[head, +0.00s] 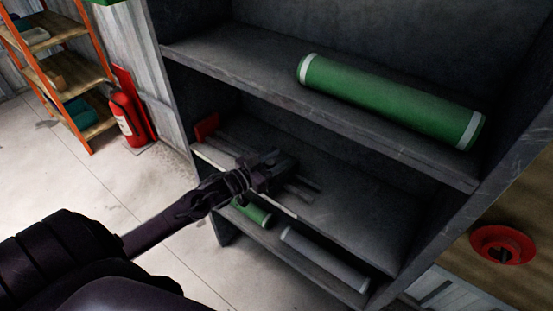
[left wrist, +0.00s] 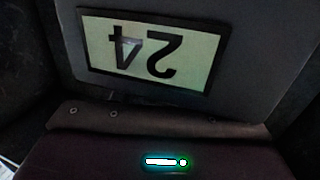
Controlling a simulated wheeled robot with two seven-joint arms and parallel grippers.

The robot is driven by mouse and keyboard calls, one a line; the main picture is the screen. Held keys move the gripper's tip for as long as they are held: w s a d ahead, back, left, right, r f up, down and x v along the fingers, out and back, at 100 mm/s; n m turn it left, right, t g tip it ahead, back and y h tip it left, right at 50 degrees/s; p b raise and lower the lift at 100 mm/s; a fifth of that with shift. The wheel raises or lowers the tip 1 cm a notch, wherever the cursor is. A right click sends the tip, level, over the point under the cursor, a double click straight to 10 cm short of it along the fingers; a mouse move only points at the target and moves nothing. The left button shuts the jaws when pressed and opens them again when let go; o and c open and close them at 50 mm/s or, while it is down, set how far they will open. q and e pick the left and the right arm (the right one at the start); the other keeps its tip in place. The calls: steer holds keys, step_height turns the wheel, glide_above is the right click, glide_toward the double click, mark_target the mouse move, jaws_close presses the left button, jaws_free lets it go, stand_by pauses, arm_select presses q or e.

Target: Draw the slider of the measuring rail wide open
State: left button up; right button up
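On the middle shelf (head: 385,240) of a dark grey rack, a long pale strip (head: 213,157) runs along the front edge, with a red block (head: 206,127) at its far left end. These may be parts of the measuring rail, but it is too dark to be sure. My left gripper (head: 283,170) is at this shelf, over the strip's middle. Grey bars (head: 300,190) show just beside it. I cannot make out a slider, or whether the fingers are open or touch anything. The left wrist view shows no fingertips. My right gripper is not in view.
A green roll (head: 390,98) lies on the shelf above. A smaller green roll (head: 252,211) and a grey roll (head: 323,258) lie below. A red round fitting (head: 502,245) is at right, a fire extinguisher (head: 127,117) at left. An upside-down "24" plate (left wrist: 150,50) faces the wrist camera.

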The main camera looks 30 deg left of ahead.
arm_select(q)
jaws_close()
steer(key=shift+d, duration=0.1)
steer(key=d, duration=0.2)
steer(key=d+p, duration=0.1)
steer(key=d, duration=0.2)
steer(key=d+p, duration=0.1)
steer(key=d, duration=0.1)
steer(key=shift+s+d+r, duration=0.15)
steer(key=shift+s+d, duration=0.05)
steer(key=shift+s, duration=0.15)
steer(key=d, duration=0.9)
steer(key=s+d, duration=0.1)
steer(key=d, duration=0.4)
steer(key=shift+p, duration=0.4)
steer(key=shift+s, duration=0.1)
steer(key=shift+d, duration=0.1)
steer(key=shift+o, duration=1.3)
jaws_free()
steer(key=shift+d, duration=0.1)
